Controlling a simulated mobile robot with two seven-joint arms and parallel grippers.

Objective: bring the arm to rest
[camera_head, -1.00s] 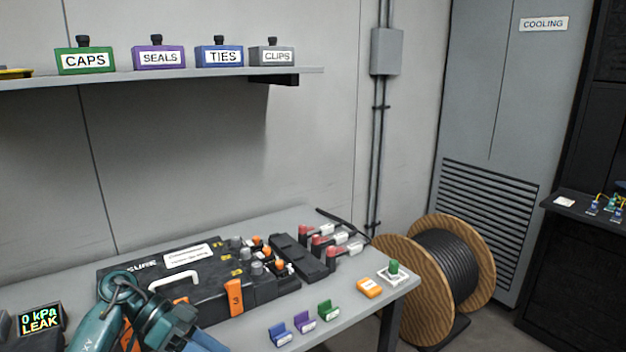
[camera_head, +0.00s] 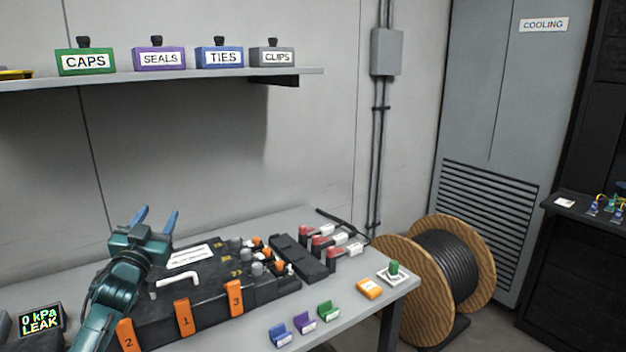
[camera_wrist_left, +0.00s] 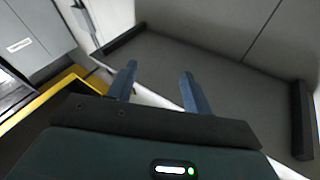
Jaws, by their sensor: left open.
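My left gripper (camera_head: 156,219) is raised over the left end of the black splice case, its two blue fingers apart and pointing up. Nothing is between them. In the left wrist view the same open fingers (camera_wrist_left: 159,82) point towards a grey wall and the shelf underside. The black case (camera_head: 205,297) lies on the table with a white handle, a white label and orange latches numbered 1, 2 and 3. My right gripper is not in view.
Blue, purple and green holders (camera_head: 304,322) stand at the table's front. Grey and orange-topped plugs and red connectors (camera_head: 322,241) sit at the case's right. A gauge (camera_head: 40,320) reads 0 kPa LEAK. A wall shelf (camera_head: 200,76) holds labelled boxes. A cable reel (camera_head: 470,262) stands right.

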